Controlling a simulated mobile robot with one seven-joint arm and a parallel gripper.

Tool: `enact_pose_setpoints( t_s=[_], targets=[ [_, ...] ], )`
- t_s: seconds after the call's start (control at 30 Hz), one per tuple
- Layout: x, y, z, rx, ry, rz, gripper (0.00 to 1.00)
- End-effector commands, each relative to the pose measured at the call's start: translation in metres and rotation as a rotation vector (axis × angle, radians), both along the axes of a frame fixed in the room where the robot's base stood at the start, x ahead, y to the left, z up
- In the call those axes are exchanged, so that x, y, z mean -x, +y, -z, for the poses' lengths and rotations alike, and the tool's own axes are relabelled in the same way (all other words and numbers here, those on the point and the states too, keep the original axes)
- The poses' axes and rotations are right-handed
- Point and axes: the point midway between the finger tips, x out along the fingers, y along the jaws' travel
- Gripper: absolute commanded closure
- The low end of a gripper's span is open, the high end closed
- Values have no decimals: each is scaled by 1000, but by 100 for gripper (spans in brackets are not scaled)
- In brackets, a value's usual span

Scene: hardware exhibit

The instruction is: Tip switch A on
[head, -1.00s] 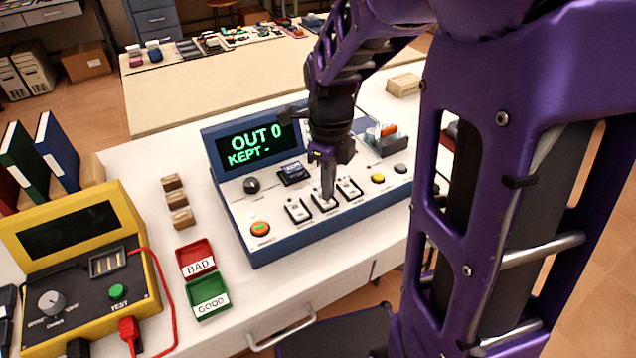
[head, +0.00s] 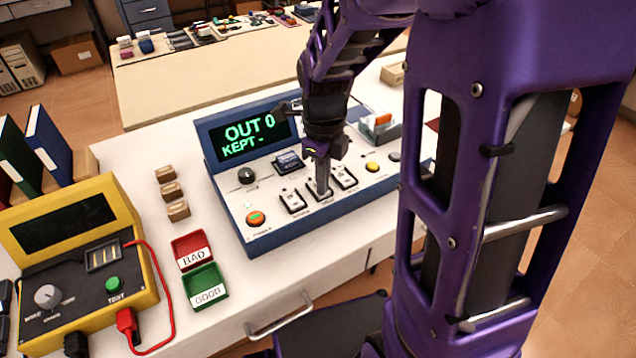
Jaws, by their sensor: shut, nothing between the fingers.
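A blue console (head: 300,226) stands on the white table. Its screen (head: 250,134) reads "OUT 0" and "KEPT -". Three white rocker switches sit in a row on its sloped face: a left one (head: 292,202), a middle one (head: 318,199) and a right one (head: 344,178). Their labels are too small to read, so I cannot tell which is switch A. My gripper (head: 322,190) is shut and empty, pointing down at the middle switch and partly hiding it. I cannot tell whether the fingertips touch it, nor which way it is tipped.
My arm covers the right side.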

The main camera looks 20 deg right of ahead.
Motion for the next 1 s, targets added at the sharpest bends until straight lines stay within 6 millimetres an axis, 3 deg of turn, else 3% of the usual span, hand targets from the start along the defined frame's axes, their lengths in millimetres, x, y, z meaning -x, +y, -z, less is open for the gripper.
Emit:
enact_pose_setpoints(
  t_s=[0.37, 1.0],
  targets=[
    [0, 0, 1, -1, 1, -1, 100],
    [0, 0, -50, 0, -1, 0, 100]
  ],
)
